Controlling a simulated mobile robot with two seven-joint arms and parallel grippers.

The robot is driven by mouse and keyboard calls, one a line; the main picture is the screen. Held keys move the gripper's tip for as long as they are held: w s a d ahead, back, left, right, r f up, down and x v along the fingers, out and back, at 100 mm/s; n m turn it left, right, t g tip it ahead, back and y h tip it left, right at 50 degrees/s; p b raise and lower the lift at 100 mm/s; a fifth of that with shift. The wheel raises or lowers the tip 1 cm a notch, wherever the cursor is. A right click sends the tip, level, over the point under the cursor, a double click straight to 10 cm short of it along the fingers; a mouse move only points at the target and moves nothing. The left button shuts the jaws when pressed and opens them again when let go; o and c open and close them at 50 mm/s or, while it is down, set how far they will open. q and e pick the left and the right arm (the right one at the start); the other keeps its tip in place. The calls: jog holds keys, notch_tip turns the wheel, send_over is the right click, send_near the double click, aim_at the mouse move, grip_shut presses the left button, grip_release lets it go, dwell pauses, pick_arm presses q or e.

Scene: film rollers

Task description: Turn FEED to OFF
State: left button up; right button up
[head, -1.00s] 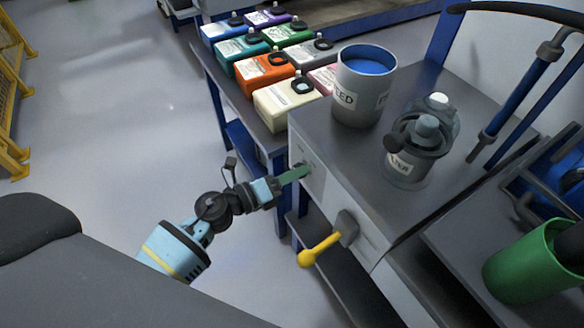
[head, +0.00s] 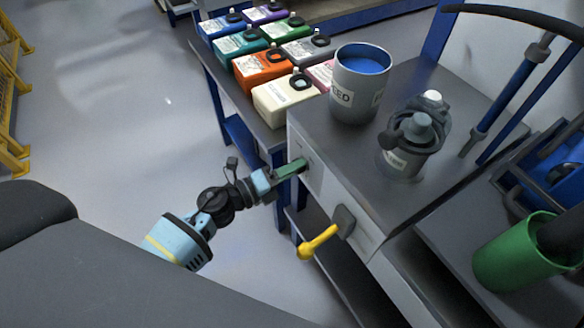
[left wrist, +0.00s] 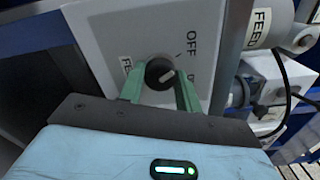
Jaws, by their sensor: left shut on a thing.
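The FEED knob is a black round selector (left wrist: 160,73) on a light grey panel (left wrist: 105,35) in the left wrist view. An OFF label (left wrist: 191,42) is above and right of it, and a partly hidden label starting "FE" is at its left. The knob's pale mark points up and to the right. My left gripper (left wrist: 160,82) has its green fingers shut on the knob, one on each side. In the head view my left gripper (head: 297,167) reaches the front panel of the bench, and its fingers hide the knob. My right gripper is not in view.
A yellow-handled lever (head: 318,243) sticks out of the panel to the right of my left gripper. A grey pail of blue liquid (head: 360,85) and a grey filter vessel (head: 410,140) stand on the bench top. Several coloured jugs (head: 285,98) stand behind. Open floor lies left.

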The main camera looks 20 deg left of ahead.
pick_arm(q)
jog(key=o, duration=1)
jog(key=shift+c, duration=0.2)
jog(key=shift+s, duration=0.1)
jog(key=v, duration=0.7)
jog(key=shift+s+a, duration=0.25)
